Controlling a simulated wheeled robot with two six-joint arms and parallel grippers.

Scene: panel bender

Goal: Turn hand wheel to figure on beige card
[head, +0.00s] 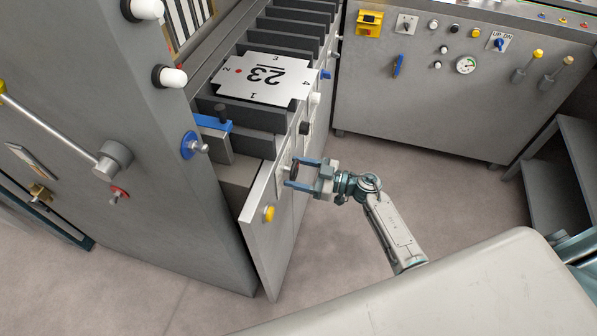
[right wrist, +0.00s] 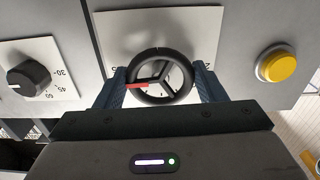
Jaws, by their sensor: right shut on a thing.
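The hand wheel (right wrist: 163,78) is a black three-spoke ring with a red mark on its left side in the right wrist view. It sits in front of a white scale plate (right wrist: 205,25), whose figures are mostly hidden. My right gripper (head: 291,174) is shut on the wheel, with one finger on each side of the ring; it also shows in the right wrist view (right wrist: 161,82). In the head view the wheel is small and partly hidden by the fingers. I cannot make out a beige card. My left gripper is not in view.
A yellow button (right wrist: 277,66) is right of the wheel and a black knob (right wrist: 29,77) is left of it. A grey control cabinet (head: 420,110) stands behind. Floor is free right of the panel.

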